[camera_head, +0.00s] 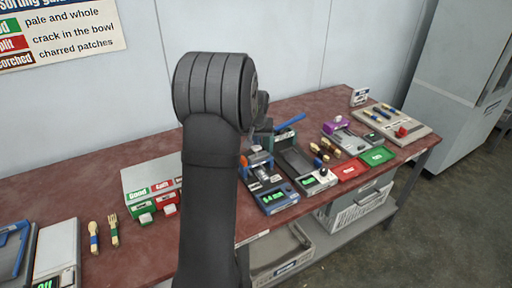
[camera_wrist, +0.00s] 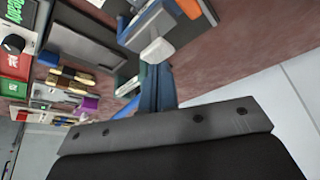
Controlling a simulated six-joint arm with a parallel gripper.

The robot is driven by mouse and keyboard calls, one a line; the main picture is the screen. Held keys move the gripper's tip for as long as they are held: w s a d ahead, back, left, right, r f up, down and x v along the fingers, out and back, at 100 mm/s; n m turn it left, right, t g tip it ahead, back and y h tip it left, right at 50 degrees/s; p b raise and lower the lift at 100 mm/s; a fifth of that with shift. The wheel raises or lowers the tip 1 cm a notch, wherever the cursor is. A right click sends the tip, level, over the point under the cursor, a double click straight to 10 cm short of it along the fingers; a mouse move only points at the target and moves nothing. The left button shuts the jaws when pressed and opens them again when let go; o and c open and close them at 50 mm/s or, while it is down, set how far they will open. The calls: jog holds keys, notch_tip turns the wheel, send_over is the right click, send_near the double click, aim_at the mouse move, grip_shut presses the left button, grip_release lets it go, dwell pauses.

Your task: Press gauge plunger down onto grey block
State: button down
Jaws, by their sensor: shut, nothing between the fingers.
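The blue gauge (camera_head: 273,198) stands on the red table just right of my arm, with a lit green display at its front. Its upper part is partly hidden by my arm in the head view. In the wrist view, part of the gauge (camera_wrist: 182,30) shows beyond the fingertips, with an orange piece at its edge. My gripper (camera_wrist: 157,82) shows there as narrow blue-grey fingers, shut and empty. A pale rounded piece (camera_wrist: 157,50) is at or close to the fingertips; I cannot tell whether they touch. I cannot clearly make out the plunger or the grey block.
A dark tray device (camera_head: 297,165) stands right of the gauge. Red (camera_head: 347,171) and green (camera_head: 378,156) trays, wooden pieces (camera_head: 326,148) and a tool board (camera_head: 392,122) lie further right.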

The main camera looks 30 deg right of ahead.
jog(key=shift+r, duration=2.4)
jog(key=shift+f, duration=2.85)
